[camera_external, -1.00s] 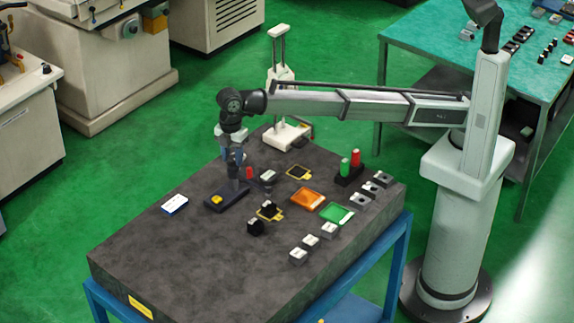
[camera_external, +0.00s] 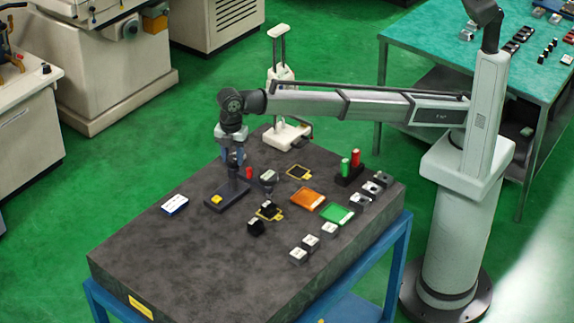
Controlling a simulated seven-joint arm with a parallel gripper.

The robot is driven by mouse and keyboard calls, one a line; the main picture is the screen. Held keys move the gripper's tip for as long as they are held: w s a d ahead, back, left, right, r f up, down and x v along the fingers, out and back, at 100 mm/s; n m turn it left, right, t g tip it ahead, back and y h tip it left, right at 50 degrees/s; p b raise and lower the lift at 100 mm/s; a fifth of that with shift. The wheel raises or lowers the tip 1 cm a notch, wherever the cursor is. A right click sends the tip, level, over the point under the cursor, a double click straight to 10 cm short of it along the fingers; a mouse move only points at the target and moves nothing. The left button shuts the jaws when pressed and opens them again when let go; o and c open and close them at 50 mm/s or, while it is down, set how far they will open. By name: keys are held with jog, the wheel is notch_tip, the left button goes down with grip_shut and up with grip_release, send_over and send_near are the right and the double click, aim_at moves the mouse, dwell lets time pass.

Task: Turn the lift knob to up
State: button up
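A small dark control box (camera_external: 222,200) with a yellow patch (camera_external: 216,199) lies near the middle of the stone table's left half.
Close right of my gripper stand a red piece (camera_external: 249,173) and a small grey block (camera_external: 267,177). A white-blue box (camera_external: 174,205) lies to the left. Orange (camera_external: 308,199) and green (camera_external: 337,215) trays lie right. A white stand (camera_external: 286,133) is behind. The front-left tabletop is clear.

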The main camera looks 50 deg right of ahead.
aim_at(233, 158)
jog(key=o, duration=0.4)
jog(key=shift+o, duration=0.2)
notch_tip(233, 158, up, 14)
dwell(0.5)
jog(key=shift+f, duration=0.15)
dwell(0.3)
